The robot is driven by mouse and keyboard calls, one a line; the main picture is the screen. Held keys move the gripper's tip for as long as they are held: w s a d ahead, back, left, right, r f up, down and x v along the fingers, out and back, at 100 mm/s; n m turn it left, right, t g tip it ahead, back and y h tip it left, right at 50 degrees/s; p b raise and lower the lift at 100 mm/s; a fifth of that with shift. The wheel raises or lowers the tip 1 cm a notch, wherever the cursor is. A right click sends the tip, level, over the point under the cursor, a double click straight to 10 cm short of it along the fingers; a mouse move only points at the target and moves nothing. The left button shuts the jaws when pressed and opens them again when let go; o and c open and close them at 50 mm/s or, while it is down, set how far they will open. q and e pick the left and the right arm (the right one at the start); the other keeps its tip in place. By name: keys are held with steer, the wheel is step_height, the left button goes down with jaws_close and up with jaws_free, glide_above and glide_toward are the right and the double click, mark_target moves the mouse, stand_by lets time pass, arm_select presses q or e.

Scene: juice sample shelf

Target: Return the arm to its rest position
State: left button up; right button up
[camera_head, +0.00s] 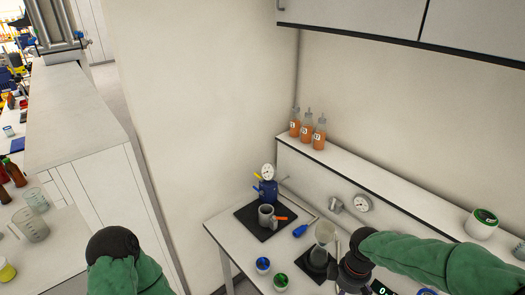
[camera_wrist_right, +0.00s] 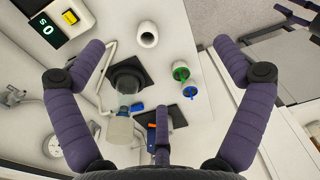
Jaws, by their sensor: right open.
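My right arm (camera_head: 420,255) comes in from the right in its green sleeve, bent over the white bench. My right gripper (camera_head: 352,272) hangs beyond its dark wrist joint, partly cut off by the picture's lower edge. In the right wrist view my right gripper (camera_wrist_right: 158,50) has its purple fingers spread wide, with nothing held between them. My left arm (camera_head: 125,265) shows only as a green sleeve with a black joint at the lower left; its gripper is not visible. Three orange juice bottles (camera_head: 307,130) stand upright in a row on the shelf ledge.
A blue device with a gauge (camera_head: 268,188) stands on a black mat. A clear flask (camera_head: 323,245) stands near my right gripper. Blue and green cups (camera_wrist_right: 181,72), a white cylinder (camera_wrist_right: 148,35) and a scale display (camera_wrist_right: 45,28) are close by. A wall cabinet (camera_head: 380,18) hangs above.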

steer(key=s+a+f+m+y, duration=0.1)
steer(key=s+a+f+m, duration=0.3)
steer(key=f, duration=0.5)
steer(key=s+a+f+m+y, duration=0.1)
steer(key=s+a+f+m, duration=0.3)
steer(key=f, duration=0.5)
steer(key=s+a+f+m+y, duration=0.1)
steer(key=s+a+f+m, duration=0.35)
steer(key=f, duration=0.35)
step_height(320, 180, down, 22)
steer(key=b, duration=2.2)
steer(key=shift+w+f, duration=0.2)
steer(key=shift+w, duration=0.05)
